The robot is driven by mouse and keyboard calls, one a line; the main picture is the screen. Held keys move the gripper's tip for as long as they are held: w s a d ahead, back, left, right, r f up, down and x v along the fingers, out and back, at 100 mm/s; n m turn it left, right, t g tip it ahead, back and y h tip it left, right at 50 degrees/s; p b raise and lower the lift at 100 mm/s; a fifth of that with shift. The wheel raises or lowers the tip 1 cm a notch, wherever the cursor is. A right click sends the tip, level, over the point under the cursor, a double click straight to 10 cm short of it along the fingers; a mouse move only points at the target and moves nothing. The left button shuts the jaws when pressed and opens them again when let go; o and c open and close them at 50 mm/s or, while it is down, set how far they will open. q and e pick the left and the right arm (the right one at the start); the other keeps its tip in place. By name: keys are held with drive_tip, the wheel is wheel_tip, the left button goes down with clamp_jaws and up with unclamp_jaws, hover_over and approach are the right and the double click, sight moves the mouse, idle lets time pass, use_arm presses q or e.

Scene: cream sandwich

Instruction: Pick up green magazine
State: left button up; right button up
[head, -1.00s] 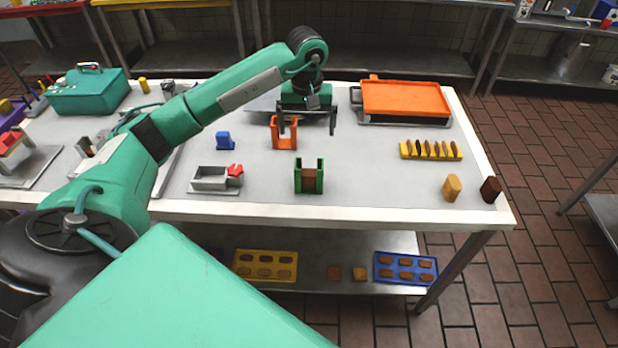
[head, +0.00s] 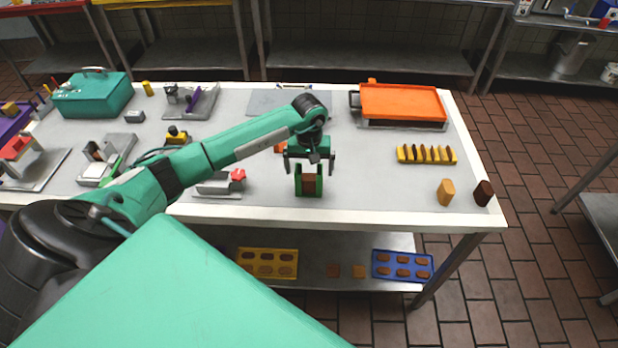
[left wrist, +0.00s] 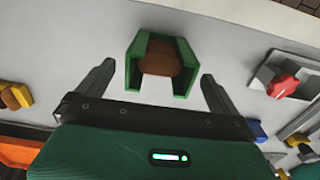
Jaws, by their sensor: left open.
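The green magazine (head: 309,185) stands upright on the table near its front edge, with brown pieces between its green walls. It also shows in the left wrist view (left wrist: 186,86), just beyond the fingertips. My left gripper (head: 310,170) is open above the magazine, its two fingers apart on either side of it in the picture. In the left wrist view the open fingers (left wrist: 158,80) frame the magazine and hold nothing. I cannot tell whether they touch it. My right gripper does not show.
An orange magazine (head: 280,147) is mostly hidden behind my left arm. A grey device with a red knob (head: 238,174) stands left of the green magazine. An orange tray (head: 403,102) and a yellow rack (head: 426,155) are to the right.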

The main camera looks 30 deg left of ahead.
use_arm(q)
drive_tip(key=shift+f, duration=0.65)
drive_tip(key=c, duration=1.3)
drive_tip(key=shift+c, duration=0.7)
drive_tip(key=shift+r, duration=0.1)
